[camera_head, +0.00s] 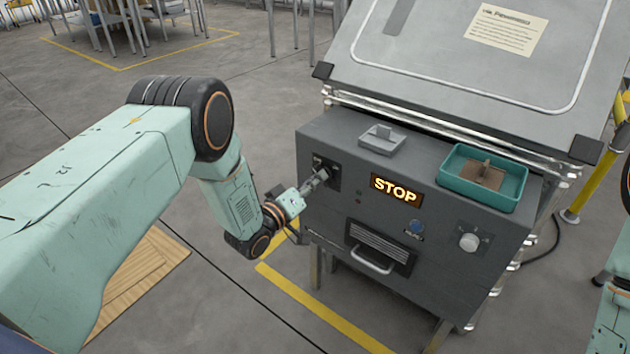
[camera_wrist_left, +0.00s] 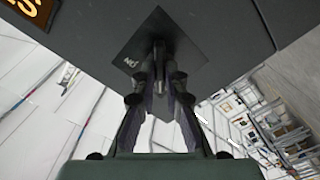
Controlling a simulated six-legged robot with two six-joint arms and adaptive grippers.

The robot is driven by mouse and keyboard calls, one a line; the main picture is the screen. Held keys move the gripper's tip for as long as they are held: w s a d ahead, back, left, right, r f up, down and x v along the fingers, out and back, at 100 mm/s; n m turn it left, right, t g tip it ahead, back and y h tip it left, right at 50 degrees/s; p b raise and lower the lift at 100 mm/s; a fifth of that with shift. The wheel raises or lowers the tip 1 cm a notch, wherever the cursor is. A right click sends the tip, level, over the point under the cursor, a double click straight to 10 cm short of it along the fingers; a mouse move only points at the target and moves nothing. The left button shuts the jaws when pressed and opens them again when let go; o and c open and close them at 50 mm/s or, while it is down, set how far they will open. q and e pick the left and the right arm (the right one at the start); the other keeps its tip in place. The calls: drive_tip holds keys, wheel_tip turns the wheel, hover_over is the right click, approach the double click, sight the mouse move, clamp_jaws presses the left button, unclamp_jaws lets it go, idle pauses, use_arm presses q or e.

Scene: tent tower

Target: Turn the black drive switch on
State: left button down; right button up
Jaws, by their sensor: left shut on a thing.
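The black drive switch (camera_head: 333,168) is on a square plate at the left end of the grey control box's front face. In the left wrist view the plate shows as a dark diamond, with a narrow switch lever (camera_wrist_left: 158,52) at its middle. My left gripper (camera_head: 319,178) is at the switch, its fingers (camera_wrist_left: 158,84) closed in around the lever. The fingers hide much of the lever, so I cannot tell its exact position. My right gripper is out of view.
The control box (camera_head: 345,225) has a lit STOP sign (camera_head: 396,190), a blue button (camera_head: 416,227), a white knob (camera_head: 468,242) and a handled drawer (camera_head: 378,252). A wooden pallet (camera_head: 140,275) lies lower left.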

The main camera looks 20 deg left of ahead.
use_arm(q)
drive_tip(key=m+p, duration=0.4)
drive_tip(key=m, duration=1.3)
drive_tip(key=shift+s+d+m, duration=0.1)
drive_tip(key=shift+d+m, duration=0.05)
drive_tip(key=shift+m, duration=0.25)
idle(0.4)
drive_tip(key=c, duration=1.4)
unclamp_jaws()
